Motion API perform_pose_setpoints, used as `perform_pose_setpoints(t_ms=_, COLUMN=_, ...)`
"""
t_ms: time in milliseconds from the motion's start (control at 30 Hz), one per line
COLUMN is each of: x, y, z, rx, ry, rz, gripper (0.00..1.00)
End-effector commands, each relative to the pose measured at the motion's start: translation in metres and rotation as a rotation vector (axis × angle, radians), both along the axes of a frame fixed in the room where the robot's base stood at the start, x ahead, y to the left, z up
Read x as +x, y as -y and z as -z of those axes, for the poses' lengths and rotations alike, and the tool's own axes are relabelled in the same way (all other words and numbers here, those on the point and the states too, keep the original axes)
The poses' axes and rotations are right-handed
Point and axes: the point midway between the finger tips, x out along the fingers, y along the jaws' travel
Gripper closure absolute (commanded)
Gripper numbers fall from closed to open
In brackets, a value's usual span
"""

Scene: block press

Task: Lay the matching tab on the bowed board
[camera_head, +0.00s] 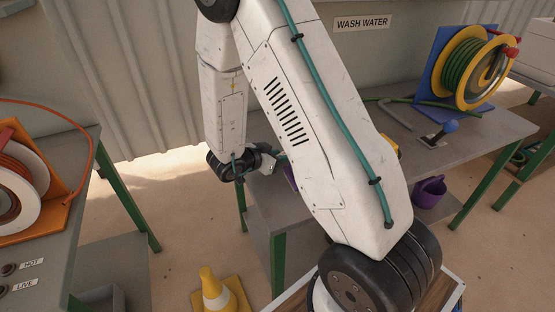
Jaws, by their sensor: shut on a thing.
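My arm rises from the bottom right and folds at the top. Its forearm comes down to a dark wrist joint at centre left. The wrist turns right and passes behind my white upper arm, so my gripper's fingers and anything in them are hidden. I cannot make out the bowed board or the matching tab in this view. A small purple patch (290,177) shows at the left edge of my upper arm, mostly covered; I cannot tell what it belongs to.
A grey bench (478,143) with green legs carries a green hose reel (478,66) and a blue-knobbed lever (445,131). A yellow cone (213,291) stands on the floor. An orange reel (22,185) sits on a left bench (85,170).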

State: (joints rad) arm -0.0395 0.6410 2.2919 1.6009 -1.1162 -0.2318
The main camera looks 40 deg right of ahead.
Motion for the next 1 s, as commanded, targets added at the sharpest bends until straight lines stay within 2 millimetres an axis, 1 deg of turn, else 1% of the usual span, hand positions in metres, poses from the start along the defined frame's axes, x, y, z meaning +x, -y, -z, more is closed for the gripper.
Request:
perform_pose_setpoints(t_ms=33, x=0.0, y=0.0, z=0.006, rx=0.0, ry=-0.003, rz=0.0, gripper=0.95)
perform_pose_setpoints(t_ms=100, x=0.0, y=0.0, z=0.011, rx=0.0, ry=-0.001, rz=0.0, gripper=0.95)
perform_pose_setpoints(t_ms=467, x=0.0, y=0.0, z=0.014, rx=0.0, ry=0.0, rz=0.0, gripper=0.95)
perform_pose_setpoints(t_ms=500, x=0.0, y=0.0, z=0.015, rx=0.0, ry=0.0, rz=0.0, gripper=0.71)
perform_pose_setpoints(t_ms=533, x=0.0, y=0.0, z=0.015, rx=0.0, ry=0.0, rz=0.0, gripper=0.64)
perform_pose_setpoints(t_ms=867, x=0.0, y=0.0, z=0.012, rx=0.0, ry=0.002, rz=0.0, gripper=0.64)
perform_pose_setpoints(t_ms=933, x=0.0, y=-0.004, z=0.009, rx=0.0, ry=0.002, rz=-0.002, gripper=0.64)
perform_pose_setpoints(t_ms=1000, x=-0.001, y=-0.013, z=0.005, rx=0.0, ry=0.003, rz=-0.003, gripper=0.64)
